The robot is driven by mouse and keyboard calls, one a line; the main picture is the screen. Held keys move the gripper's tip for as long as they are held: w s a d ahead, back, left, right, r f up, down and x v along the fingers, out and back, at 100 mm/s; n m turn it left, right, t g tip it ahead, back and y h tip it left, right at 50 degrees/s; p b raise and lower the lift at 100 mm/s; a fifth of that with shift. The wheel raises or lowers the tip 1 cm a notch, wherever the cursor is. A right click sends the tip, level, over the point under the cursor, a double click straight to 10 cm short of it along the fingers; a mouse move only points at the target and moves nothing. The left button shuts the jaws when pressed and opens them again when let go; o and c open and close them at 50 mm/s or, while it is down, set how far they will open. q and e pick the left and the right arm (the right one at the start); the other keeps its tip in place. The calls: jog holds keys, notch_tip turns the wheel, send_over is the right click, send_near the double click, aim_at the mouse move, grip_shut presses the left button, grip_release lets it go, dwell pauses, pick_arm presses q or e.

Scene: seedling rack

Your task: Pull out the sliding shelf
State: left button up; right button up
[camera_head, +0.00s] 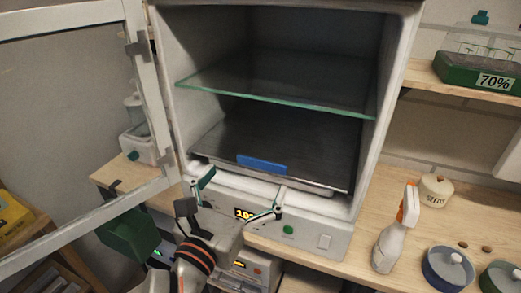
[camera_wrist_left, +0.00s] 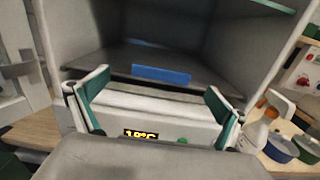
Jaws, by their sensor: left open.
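The sliding shelf (camera_head: 319,174) is a dark, flat shelf low inside an open white cabinet (camera_head: 300,210). A blue handle (camera_head: 262,164) is on its front edge; the handle also shows in the left wrist view (camera_wrist_left: 161,74). My left gripper (camera_head: 241,198) is open and empty in front of the cabinet, below and short of the handle. In the left wrist view its two green-padded fingers (camera_wrist_left: 157,98) stand wide apart, with the handle beyond them and between them. My right gripper is in neither view.
A glass shelf (camera_head: 280,88) spans the cabinet above. The framed cabinet door (camera_head: 155,100) stands open at left. A spray bottle (camera_head: 392,238), a seed jar (camera_head: 435,190) and a blue pot (camera_head: 446,268) stand on the wooden bench (camera_head: 345,262) at right.

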aim_at(261, 162)
pick_arm(q)
jog(key=x, duration=0.7)
jog(key=shift+w+d+f+p, duration=0.2)
jog(key=shift+d+f+p, duration=0.05)
jog(key=shift+d+p, duration=0.1)
jog(key=c, duration=1.6)
